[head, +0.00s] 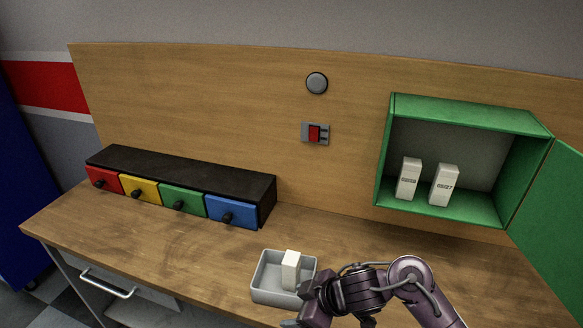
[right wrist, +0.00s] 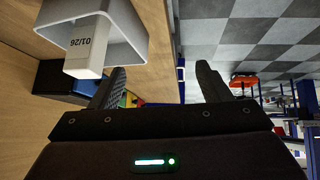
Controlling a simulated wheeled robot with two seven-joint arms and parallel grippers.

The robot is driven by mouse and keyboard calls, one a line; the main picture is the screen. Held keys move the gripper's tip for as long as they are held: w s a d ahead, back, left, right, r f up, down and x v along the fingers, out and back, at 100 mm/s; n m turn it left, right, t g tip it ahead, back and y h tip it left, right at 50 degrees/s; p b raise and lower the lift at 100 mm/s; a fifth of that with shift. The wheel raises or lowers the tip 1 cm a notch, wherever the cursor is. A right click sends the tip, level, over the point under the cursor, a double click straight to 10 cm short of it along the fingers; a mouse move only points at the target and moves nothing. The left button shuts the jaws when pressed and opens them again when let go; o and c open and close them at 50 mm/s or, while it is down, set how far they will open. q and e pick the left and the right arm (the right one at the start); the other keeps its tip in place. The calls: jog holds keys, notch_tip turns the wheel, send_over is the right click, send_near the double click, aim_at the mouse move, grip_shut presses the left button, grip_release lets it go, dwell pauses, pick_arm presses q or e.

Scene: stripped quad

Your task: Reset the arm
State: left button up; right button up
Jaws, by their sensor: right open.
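My right arm comes in from the bottom right of the head view, and its gripper (head: 296,318) is at the lower edge, just in front of the grey bin (head: 270,293). In the right wrist view the two fingers of this gripper (right wrist: 161,70) are apart with nothing between them. A white box (head: 291,268) stands in the grey bin. In the right wrist view this box (right wrist: 87,46) bears the print "01/26", and the bin (right wrist: 132,28) is beyond the left finger. My left gripper is not in view.
An open green cabinet (head: 470,110) on the right holds two white boxes (head: 409,180) (head: 444,186); its door (head: 553,220) swings outward. A black drawer unit (head: 185,172) with coloured fronts stands at left. A red switch (head: 314,133) and round button (head: 317,83) are on the backboard.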

jog(key=s+d+m+h, duration=0.7)
jog(key=s+d+m, duration=0.5)
jog(key=s+d, duration=0.5)
notch_tip(320, 180, down, 36)
jog(key=s+d+g+b, duration=0.1)
jog(key=g+b, duration=0.1)
jog(key=b, duration=0.3)
pick_arm(q)
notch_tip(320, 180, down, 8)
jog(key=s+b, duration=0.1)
jog(key=b, duration=0.2)
pick_arm(e)
jog(key=s+d+f, duration=0.1)
jog(key=s+f, duration=0.9)
jog(key=s+d+f+g, duration=0.1)
jog(key=s+d+f, duration=0.1)
jog(key=s+f, duration=0.7)
jog(key=shift+s+d+f+n, duration=0.25)
jog(key=shift+s+f+n, duration=0.1)
jog(key=shift+f, duration=0.55)
